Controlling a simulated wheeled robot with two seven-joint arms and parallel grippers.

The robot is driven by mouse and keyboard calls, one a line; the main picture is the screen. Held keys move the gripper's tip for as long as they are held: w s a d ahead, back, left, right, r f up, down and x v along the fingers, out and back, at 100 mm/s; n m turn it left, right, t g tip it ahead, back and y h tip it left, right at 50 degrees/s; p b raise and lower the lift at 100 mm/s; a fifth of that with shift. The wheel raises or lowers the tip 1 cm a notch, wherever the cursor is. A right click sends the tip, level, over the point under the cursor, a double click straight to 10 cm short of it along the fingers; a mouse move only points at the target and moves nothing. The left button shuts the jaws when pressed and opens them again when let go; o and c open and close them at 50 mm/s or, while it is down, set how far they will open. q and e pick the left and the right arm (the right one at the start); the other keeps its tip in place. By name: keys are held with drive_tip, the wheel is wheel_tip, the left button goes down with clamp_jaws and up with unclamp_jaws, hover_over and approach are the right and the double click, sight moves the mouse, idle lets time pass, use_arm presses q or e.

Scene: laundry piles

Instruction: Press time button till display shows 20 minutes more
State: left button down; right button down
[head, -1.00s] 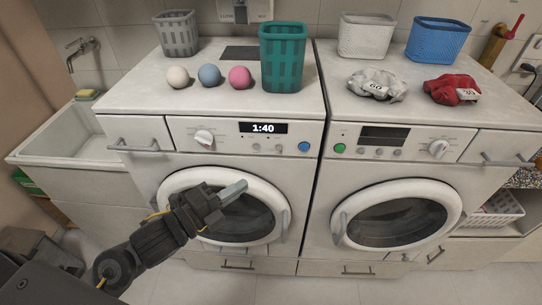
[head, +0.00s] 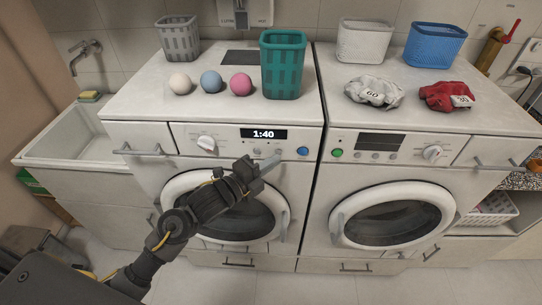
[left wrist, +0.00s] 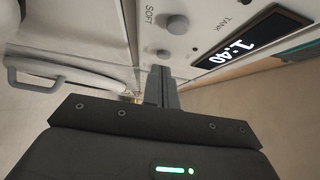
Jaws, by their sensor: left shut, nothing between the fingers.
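The left washing machine has a black display (head: 263,134) reading 1:40, which also shows rotated in the left wrist view (left wrist: 242,46). A knob (head: 206,142) is left of it and a blue button (head: 303,151) right of it. Small buttons lie below the display. The left wrist view shows a larger round button (left wrist: 178,24) and a smaller one (left wrist: 163,53), near the words SOFT and TANK; I cannot read a time label. My left gripper (head: 272,161) is shut and empty, just below the panel; its fingertips (left wrist: 160,70) appear close to the smaller button. Contact cannot be told.
The second machine's dark display (head: 381,141) and green button (head: 337,153) are to the right. A teal basket (head: 283,65), three balls and two cloth bundles rest on top.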

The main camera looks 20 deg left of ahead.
use_arm(q)
drive_tip(key=shift+w+a, duration=0.1)
drive_tip(key=shift+w, duration=0.3)
drive_tip(key=shift+w+a+r, duration=0.3)
drive_tip(key=shift+w+a, duration=0.05)
drive_tip(key=shift+w, duration=0.25)
drive_tip(key=shift+s, duration=0.1)
drive_tip(key=shift+s+d, duration=0.2)
drive_tip(key=s+d+b+v, duration=0.1)
drive_tip(key=d+b+v, duration=0.1)
drive_tip(key=v, duration=1)
drive_tip(key=shift+s+f+b, duration=0.3)
drive_tip(key=shift+s+b, duration=0.2)
drive_tip(key=shift+b, duration=0.15)
